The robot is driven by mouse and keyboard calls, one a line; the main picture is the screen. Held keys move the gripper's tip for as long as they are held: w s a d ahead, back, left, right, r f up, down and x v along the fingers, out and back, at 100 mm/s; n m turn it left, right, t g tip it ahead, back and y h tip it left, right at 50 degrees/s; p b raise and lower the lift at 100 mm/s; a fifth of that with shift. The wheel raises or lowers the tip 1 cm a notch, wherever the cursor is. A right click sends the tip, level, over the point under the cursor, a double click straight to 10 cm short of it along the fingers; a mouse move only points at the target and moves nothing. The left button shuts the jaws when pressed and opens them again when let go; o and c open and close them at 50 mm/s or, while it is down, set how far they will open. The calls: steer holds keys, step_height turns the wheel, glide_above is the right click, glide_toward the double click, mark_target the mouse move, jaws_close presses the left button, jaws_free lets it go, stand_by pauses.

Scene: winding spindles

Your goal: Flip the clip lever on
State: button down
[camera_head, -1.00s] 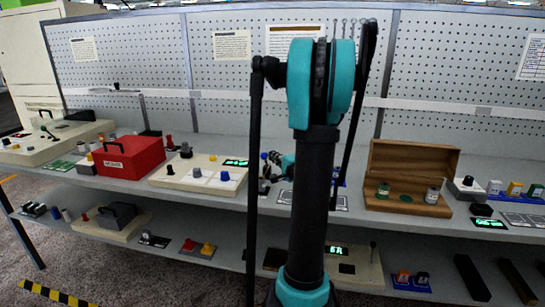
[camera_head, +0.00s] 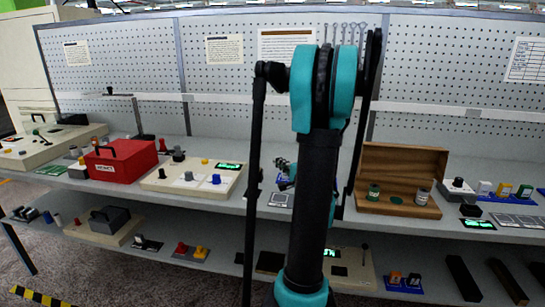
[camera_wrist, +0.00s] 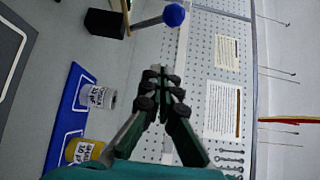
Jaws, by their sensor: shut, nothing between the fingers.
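My gripper (camera_wrist: 158,78) is shut and empty in the wrist view, with its fingertips together in mid-air in front of the pegboard. A lever with a blue ball (camera_wrist: 173,15) and a dark shaft rises from a black block (camera_wrist: 104,23) near the top of the wrist view, apart from the fingertips. I cannot tell whether it is the clip lever. In the head view, my arm hides part of the bench middle, and the gripper (camera_head: 284,168) shows only partly beside it.
A blue mat (camera_wrist: 62,118) in the wrist view holds a clear labelled jar (camera_wrist: 101,97) and a yellow one (camera_wrist: 84,150). In the head view, a red box (camera_head: 122,161) and a knob panel (camera_head: 190,178) stand left, an open wooden box (camera_head: 400,205) right.

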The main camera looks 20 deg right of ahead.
steer(key=s+f, duration=0.1)
steer(key=s+d+f, duration=0.1)
steer(key=s, duration=0.1)
stand_by(0.6)
